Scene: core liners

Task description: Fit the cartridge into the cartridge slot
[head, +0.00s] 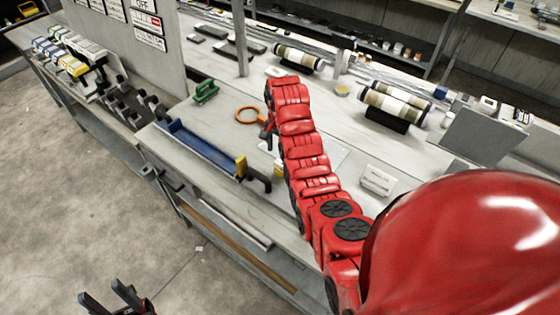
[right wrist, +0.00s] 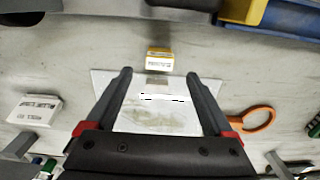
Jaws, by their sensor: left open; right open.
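A small yellow-and-white box (right wrist: 159,60) lies on the bench just beyond the right fingertips in the right wrist view; it partly shows beside my red arm in the head view (head: 279,170). I cannot tell whether it is the cartridge. No cartridge slot can be made out with certainty. My right gripper (right wrist: 157,76) is open and empty, above a white sheet (right wrist: 160,116) with a small grey patch. In the head view my red arm mostly hides this gripper. My left gripper (head: 102,291) is open and empty, low over the floor, away from the bench.
A blue trough (head: 203,146) with a yellow end lies along the bench's front edge. An orange ring (head: 248,115), a green tool (head: 205,91) and a white box (head: 377,181) lie nearby. Striped cylinders (head: 393,105) rest on black cradles farther back.

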